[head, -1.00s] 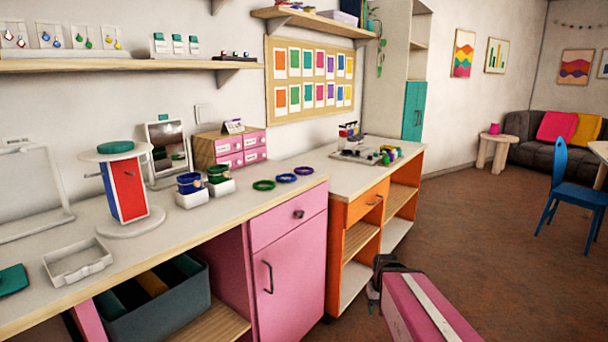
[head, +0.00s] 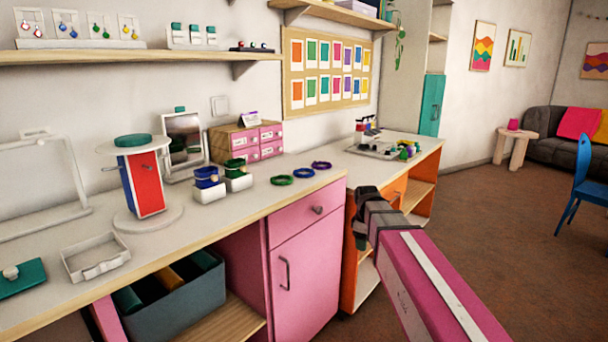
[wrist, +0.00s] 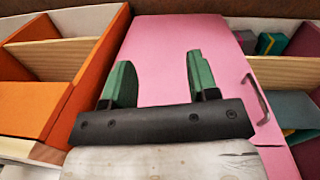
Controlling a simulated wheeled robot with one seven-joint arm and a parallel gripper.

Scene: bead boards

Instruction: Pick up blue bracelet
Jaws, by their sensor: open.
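A blue bracelet (head: 304,173) lies flat on the white counter in the head view. It is between a green bracelet (head: 281,180) on its left and a purple bracelet (head: 321,165) on its right. My gripper (wrist: 158,78) is open and empty in the wrist view, its two green fingers apart in front of the pink cabinet door. In the head view my arm reaches in from the lower right. Its end is right of the pink cabinet, apart from and lower than the bracelets. No bracelet shows in the wrist view.
Small white stands with blue bands (head: 207,179) and green bands (head: 237,168) stand left of the loose bracelets. A pink drawer box (head: 258,139) and a mirror (head: 184,138) are behind. The counter's front edge (head: 285,205) runs before the bracelets. A tray of items (head: 384,151) sits right.

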